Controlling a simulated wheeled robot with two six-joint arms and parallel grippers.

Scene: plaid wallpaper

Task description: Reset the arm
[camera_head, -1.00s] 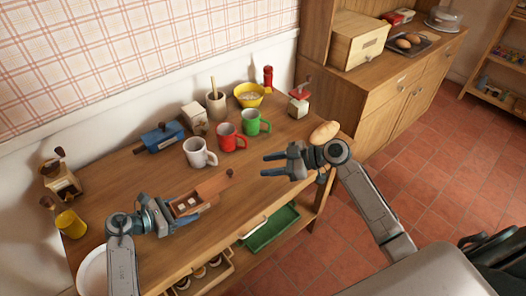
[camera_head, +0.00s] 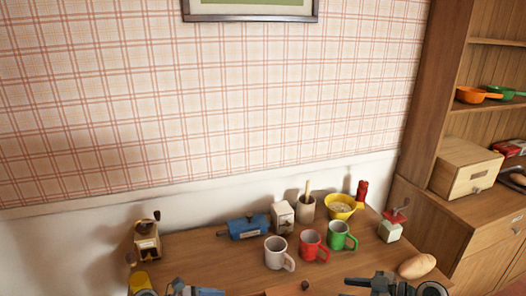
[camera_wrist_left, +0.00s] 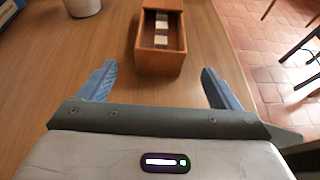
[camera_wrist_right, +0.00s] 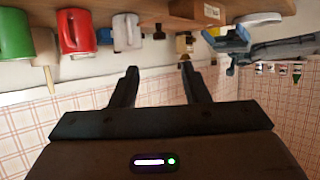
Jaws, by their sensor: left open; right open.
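My left gripper (camera_wrist_left: 160,85) is open and empty over the wooden table. Its fingers stand apart, with a small wooden box (camera_wrist_left: 160,60) holding pale blocks just ahead of them. In the head view the left gripper (camera_head: 197,290) shows only at the bottom edge. My right gripper (camera_head: 357,283) is at the bottom right of the head view, right of the mugs. In the right wrist view the right gripper (camera_wrist_right: 158,72) is open with nothing between its fingers; that picture looks upside down. My left gripper (camera_wrist_right: 228,42) also shows there.
A white mug (camera_head: 276,254), red mug (camera_head: 312,245) and green mug (camera_head: 340,237) stand on the table. Behind are a blue box (camera_head: 247,227), a yellow bowl (camera_head: 343,206) and grinders. A bread roll (camera_head: 417,266) lies at the right. A wooden cabinet (camera_head: 430,215) stands beyond.

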